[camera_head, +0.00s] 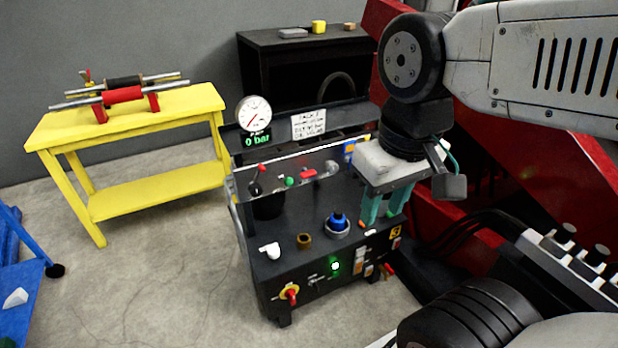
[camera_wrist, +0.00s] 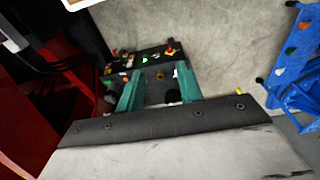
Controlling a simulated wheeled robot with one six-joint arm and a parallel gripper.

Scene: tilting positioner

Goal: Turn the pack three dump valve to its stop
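The dark hydraulic pack (camera_head: 290,262) stands on the floor at centre, with a yellow "3" label (camera_head: 396,231) on its front right. Its dial gauge (camera_head: 254,114) stands above a green display reading 0 bar. A small red handle (camera_head: 308,173), a red-knobbed lever (camera_head: 262,167) and a red lever at the front right (camera_head: 388,270) show on it. I cannot tell which is the dump valve. My gripper (camera_head: 386,212) points down over the pack's right part, its teal fingers apart and seemingly empty. The open fingers also show in the wrist view (camera_wrist: 160,82), with pack controls beyond them.
A yellow bench (camera_head: 150,183) with rollers stands left. A black cabinet (camera_head: 290,45) is behind the pack. A red structure (camera_head: 505,170) and dark hoses (camera_head: 450,232) crowd the right. A blue frame (camera_head: 25,290) is at far left. The floor before the bench is clear.

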